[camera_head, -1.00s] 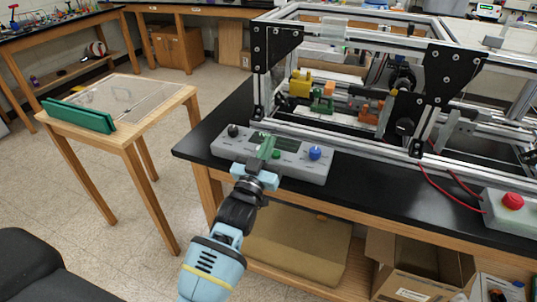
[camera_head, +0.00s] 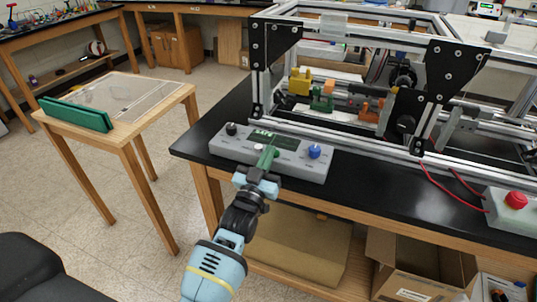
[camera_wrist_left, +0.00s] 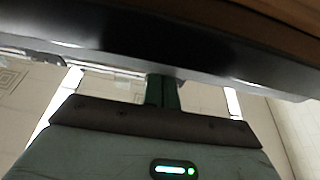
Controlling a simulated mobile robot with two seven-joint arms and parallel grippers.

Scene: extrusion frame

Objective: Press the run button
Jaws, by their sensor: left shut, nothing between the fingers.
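The grey control box (camera_head: 222,146) sits on the black bench top near its left front corner. It carries a black knob (camera_head: 231,129), a display (camera_head: 264,136) showing bright green marks, a white button (camera_head: 258,149) and a blue knob (camera_head: 315,151). My left gripper (camera_head: 269,152) is shut and empty, its green fingertips at the box's top face between the white button and blue knob. The fingers cover the green button there, so contact cannot be told. The left wrist view shows the shut fingers (camera_wrist_left: 162,92) against a dark-grey edge. My right gripper is not in view.
An aluminium extrusion frame (camera_head: 340,137) with black corner plates stands behind the box, with yellow, green and orange parts inside. A red button box (camera_head: 498,208) with red cables is at right. A wooden side table (camera_head: 150,125) stands left, with open floor between.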

